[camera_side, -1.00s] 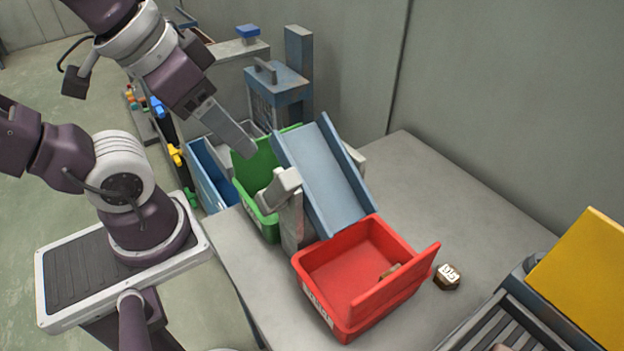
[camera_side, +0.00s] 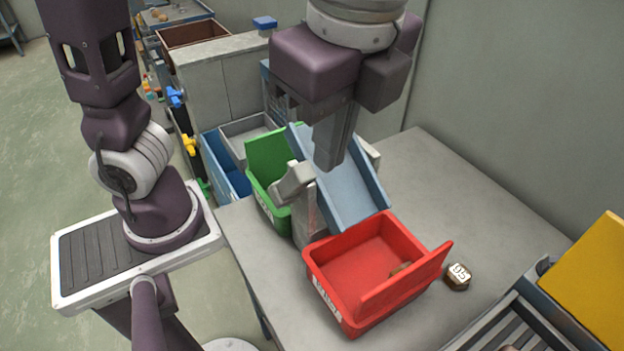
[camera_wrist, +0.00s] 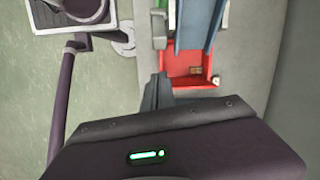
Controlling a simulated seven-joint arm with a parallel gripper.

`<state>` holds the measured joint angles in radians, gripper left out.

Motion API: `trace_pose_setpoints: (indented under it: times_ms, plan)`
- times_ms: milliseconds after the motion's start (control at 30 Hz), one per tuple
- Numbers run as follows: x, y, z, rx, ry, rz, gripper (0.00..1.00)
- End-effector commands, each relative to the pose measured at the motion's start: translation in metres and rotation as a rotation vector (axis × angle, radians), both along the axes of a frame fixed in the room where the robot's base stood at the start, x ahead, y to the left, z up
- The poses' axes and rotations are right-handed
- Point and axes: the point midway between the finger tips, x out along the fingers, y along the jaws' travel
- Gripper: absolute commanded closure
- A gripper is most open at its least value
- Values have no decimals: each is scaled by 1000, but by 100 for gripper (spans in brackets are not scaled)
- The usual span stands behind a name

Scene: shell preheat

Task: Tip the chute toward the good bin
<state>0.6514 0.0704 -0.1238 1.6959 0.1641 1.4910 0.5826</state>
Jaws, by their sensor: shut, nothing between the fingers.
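The blue-grey chute (camera_side: 352,196) slopes down toward the red bin (camera_side: 400,287), its low end at the bin's rim. It also shows in the wrist view (camera_wrist: 197,22). The green bin (camera_side: 270,162) stands by the chute's raised end. I cannot read which bin is marked good. My gripper (camera_side: 328,162) is shut and empty, pointing down in front of the chute's upper part in the side view and hiding some of it. In the wrist view the fingers (camera_wrist: 158,88) appear left of the red bin (camera_wrist: 188,76). I cannot tell whether they touch the chute.
A grey pivot post (camera_side: 302,205) stands at the chute's left side. A dark piece (camera_side: 401,268) lies inside the red bin, and a piece marked 95 (camera_side: 458,275) lies on the table to its right. A yellow panel (camera_side: 590,275) and rack are at the right.

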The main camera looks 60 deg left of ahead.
Motion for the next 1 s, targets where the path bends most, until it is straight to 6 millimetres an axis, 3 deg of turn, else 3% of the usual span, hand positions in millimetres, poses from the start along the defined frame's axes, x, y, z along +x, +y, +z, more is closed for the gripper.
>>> trace_pose_setpoints:
  times_ms: [33, 167, 567, 1000]
  plan:
    - [-1, -12, -3, 27, 27, -71, 100]
    - [-4, -28, -5, 66, 67, -176, 100]
    - [-5, -27, -11, 72, 71, -184, 100]
    - [-5, -4, -98, 73, 73, -181, 100]
